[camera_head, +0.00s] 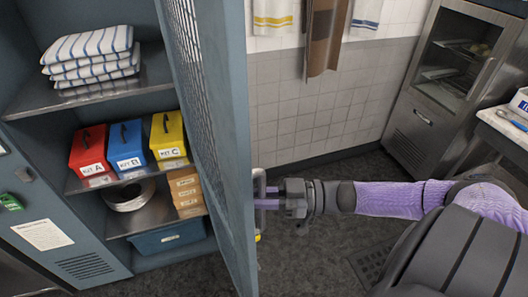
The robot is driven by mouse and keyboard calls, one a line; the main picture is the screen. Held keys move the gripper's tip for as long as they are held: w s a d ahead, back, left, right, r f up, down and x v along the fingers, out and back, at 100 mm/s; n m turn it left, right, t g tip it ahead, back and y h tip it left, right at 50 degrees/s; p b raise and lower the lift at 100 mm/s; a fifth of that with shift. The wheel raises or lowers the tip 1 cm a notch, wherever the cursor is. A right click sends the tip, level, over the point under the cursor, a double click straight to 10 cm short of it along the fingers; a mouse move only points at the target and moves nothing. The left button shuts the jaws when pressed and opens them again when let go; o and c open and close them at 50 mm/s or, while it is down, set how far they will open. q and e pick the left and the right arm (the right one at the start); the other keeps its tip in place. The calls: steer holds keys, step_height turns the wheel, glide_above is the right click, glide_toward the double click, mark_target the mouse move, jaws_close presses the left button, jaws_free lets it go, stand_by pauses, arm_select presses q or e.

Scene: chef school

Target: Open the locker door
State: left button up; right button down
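The blue-grey locker door (222,110) with its mesh panel stands swung well out from the locker (75,240), so the shelves inside show. A metal handle (259,178) is on the door's outer face, near its free edge. My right gripper (268,197) is at this handle, with its purple fingers reaching to it. The fingers look a little apart, one above the other in the picture. I cannot tell whether they clamp the bar. My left gripper is not in view.
Inside the locker are folded striped towels (92,57), red (88,150), blue (125,146) and yellow (167,136) kit boxes, and a blue bin (168,236). A steel cabinet (436,90) and counter (505,127) stand at right. The floor beside the door (310,262) is clear.

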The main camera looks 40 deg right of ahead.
steer(key=c, duration=0.6)
jaws_free()
steer(key=v, duration=1)
